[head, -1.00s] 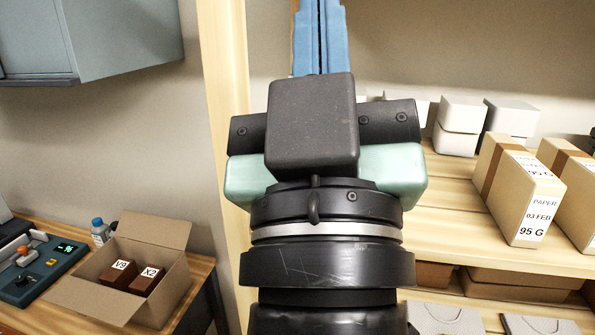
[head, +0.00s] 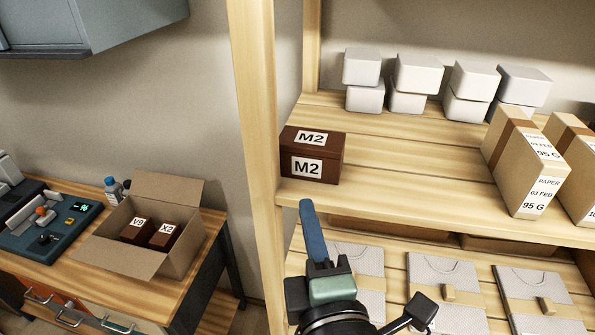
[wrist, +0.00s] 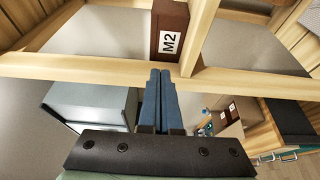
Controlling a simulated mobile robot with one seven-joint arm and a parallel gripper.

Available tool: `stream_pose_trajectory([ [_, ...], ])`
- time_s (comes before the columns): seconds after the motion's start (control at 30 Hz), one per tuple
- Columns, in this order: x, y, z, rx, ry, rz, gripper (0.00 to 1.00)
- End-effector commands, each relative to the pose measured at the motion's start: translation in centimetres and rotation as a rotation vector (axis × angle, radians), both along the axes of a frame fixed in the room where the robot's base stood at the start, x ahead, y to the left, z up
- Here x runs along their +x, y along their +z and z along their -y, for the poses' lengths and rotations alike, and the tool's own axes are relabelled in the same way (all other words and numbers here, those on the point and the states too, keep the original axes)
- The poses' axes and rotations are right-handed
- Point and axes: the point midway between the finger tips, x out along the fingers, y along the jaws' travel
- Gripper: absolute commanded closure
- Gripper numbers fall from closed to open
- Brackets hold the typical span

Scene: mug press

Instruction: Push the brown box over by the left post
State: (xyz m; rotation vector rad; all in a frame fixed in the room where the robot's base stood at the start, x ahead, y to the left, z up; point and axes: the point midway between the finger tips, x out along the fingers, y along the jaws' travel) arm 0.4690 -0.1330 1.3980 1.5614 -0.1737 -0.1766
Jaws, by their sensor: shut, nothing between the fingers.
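The brown box (head: 312,167), marked M2 on its top and front, stands upright on the upper shelf board, close beside the left post (head: 256,130). In the wrist view the box (wrist: 170,30) shows beyond the fingertips, with its M2 label turned sideways. My gripper (head: 307,204) is shut and empty, its blue fingers pressed together. It shows just below the box in the head view, by the front edge of the shelf. In the wrist view the fingertips (wrist: 160,73) point toward the box. I see no clear contact between them.
Stacked white containers (head: 418,75) stand at the back of the shelf. Tan paper boxes (head: 522,165) stand to the right. Bare board lies between them and the brown box. Flat grey packets (head: 440,283) lie on the lower shelf. An open carton (head: 120,250) sits on the left bench.

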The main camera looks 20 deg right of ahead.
Motion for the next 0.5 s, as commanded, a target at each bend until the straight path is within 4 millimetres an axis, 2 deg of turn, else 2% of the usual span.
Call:
stream_pose_trajectory([
  [0.13, 0.8, -0.5, 0.1, -0.004, 0.004, 0.007, 1.0],
  [0.43, 2.1, -0.3, 0.6, -0.002, -0.004, 0.007, 1.0],
  [0.5, 3.7, 0.5, 0.9, 0.002, -0.004, -0.001, 1.0],
])
